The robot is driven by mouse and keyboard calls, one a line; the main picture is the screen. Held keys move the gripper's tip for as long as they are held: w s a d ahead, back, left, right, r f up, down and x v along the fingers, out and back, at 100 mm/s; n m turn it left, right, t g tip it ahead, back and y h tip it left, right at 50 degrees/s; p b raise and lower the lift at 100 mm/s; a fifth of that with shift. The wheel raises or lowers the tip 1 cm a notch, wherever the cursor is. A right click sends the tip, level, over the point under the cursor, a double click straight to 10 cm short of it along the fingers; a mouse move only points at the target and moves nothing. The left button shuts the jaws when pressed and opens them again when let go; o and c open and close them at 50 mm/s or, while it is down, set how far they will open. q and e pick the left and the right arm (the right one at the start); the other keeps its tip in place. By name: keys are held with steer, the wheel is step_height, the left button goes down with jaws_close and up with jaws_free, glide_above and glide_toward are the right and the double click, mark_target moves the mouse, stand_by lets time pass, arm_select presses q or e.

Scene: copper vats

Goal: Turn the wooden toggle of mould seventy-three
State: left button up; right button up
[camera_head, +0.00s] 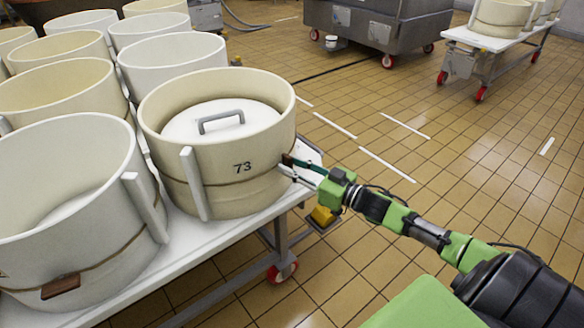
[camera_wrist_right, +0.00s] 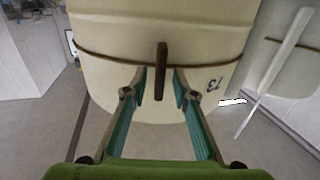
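Mould seventy-three (camera_head: 225,190) is a cream round mould marked 73, with a white lid (camera_head: 222,122) with a grey handle inside it. It stands at the near right corner of the white table. A brown cord circles it. In the right wrist view the mould (camera_wrist_right: 150,35) fills the top, and its dark wooden toggle (camera_wrist_right: 161,62) lies across the cord. My right gripper (camera_head: 288,170) is at the mould's right side. In the wrist view its fingers (camera_wrist_right: 161,82) are open, one on each side of the toggle, with gaps visible. The toggle is hardly visible in the head view. My left gripper is not in view.
Several similar moulds crowd the white table (camera_head: 195,240); the near left one (camera_head: 70,215) has a brown toggle (camera_head: 60,287) on its cord. A grey wheeled vat (camera_head: 375,25) and another table (camera_head: 490,40) stand farther back. Tiled floor to the right is open.

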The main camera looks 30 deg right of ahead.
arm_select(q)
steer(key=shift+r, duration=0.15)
arm_select(e)
steer(key=shift+w, duration=0.15)
jaws_close()
